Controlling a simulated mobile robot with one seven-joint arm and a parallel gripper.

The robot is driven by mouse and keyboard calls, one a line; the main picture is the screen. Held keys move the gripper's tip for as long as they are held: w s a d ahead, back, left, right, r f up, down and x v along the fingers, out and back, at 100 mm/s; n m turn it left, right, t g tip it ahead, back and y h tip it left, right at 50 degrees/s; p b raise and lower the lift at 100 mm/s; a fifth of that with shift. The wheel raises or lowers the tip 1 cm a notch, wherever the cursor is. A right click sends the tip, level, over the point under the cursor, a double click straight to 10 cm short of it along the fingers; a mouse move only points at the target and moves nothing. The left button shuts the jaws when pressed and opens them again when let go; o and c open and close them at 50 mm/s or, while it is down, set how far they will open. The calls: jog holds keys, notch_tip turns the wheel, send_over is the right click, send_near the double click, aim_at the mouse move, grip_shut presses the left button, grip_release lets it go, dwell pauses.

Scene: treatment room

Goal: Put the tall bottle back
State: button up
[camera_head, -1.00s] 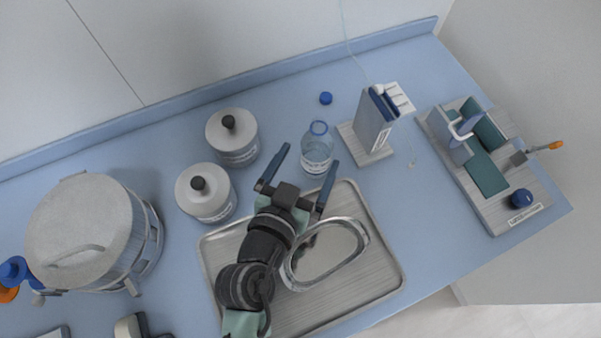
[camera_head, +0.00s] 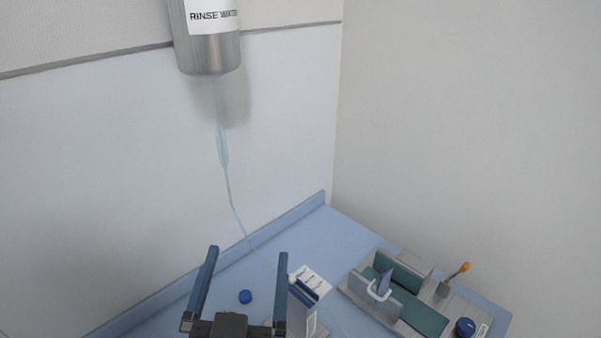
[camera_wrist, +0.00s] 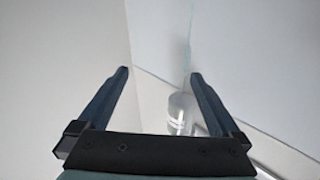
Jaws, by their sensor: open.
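My gripper (camera_head: 247,256) is open and empty, low in the head view, in front of the wall and counter. In the wrist view its fingers (camera_wrist: 160,75) are spread with nothing between the tips. A grey metal container labelled RINSE WATER (camera_head: 207,50) is high on the wall, with a thin tube hanging from it. A pale cylinder (camera_wrist: 182,112) in the wrist view, partly behind the right finger, looks like this container upside down. No tall bottle can be clearly made out now; the clear bottle seen earlier on the counter is out of view.
A blue cap (camera_head: 245,297) lies on the blue counter (camera_head: 330,236). A small upright holder (camera_head: 303,301) stands right of my gripper. The walls meet in a corner behind.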

jog(key=d+r+t, duration=0.2)
jog(key=r, duration=0.8)
jog(key=d+r+t, duration=0.3)
jog(key=r, duration=0.8)
jog(key=s+d+r+n+t, duration=0.1)
jog(key=s+r, duration=0.5)
jog(key=r, duration=0.8)
jog(key=d+t, duration=0.1)
jog(key=t, duration=0.1)
jog(key=shift+r+t, duration=0.15)
jog(key=shift+t, duration=0.25)
jog(key=shift+d, duration=0.1)
